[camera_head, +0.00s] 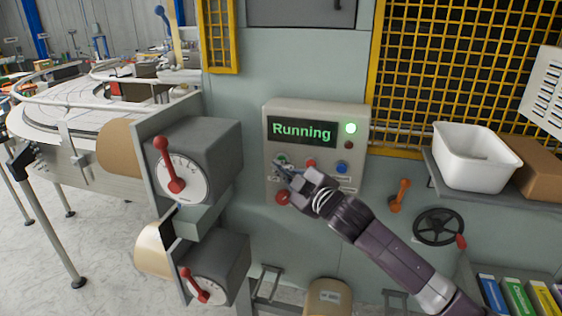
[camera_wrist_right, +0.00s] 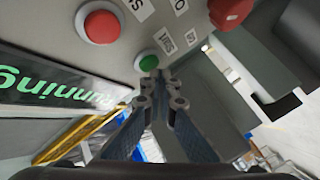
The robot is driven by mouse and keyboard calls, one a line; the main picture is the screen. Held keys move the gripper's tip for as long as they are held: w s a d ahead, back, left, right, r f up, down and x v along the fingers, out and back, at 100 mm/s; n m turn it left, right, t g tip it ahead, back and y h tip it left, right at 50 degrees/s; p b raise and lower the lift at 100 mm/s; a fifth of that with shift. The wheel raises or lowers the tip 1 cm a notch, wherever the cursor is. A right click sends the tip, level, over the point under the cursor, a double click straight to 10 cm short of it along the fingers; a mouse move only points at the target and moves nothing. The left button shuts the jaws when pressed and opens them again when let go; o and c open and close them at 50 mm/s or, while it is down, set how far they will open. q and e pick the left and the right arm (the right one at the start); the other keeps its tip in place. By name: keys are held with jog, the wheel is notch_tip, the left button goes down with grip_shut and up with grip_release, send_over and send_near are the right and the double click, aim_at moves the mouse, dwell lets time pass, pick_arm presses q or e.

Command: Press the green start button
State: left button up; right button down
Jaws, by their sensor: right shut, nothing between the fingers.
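The green start button (camera_wrist_right: 148,62) shows on the control box in the right wrist view, at the tips of my right gripper (camera_wrist_right: 160,78). The fingertips are shut together and look to be touching the button or very close to it. In the head view my right gripper (camera_head: 281,168) reaches in from the lower right to the left side of the control box (camera_head: 355,112) and mostly hides the green button. The box's display (camera_head: 301,131) reads "Running" in green, and a lamp (camera_head: 351,128) beside it glows green. My left gripper is out of view.
Two grey dial boxes with red levers (camera_head: 168,165) stand to the left. A white bin (camera_head: 476,157) sits on a shelf at right.

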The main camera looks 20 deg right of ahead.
jog(key=shift+s+a, duration=0.15)
jog(key=shift+s, duration=0.2)
jog(key=s+a, duration=0.1)
jog(key=s, duration=0.1)
jog(key=s+a+p, duration=0.1)
jog(key=s, duration=0.1)
jog(key=shift+a, duration=0.4)
dwell(0.6)
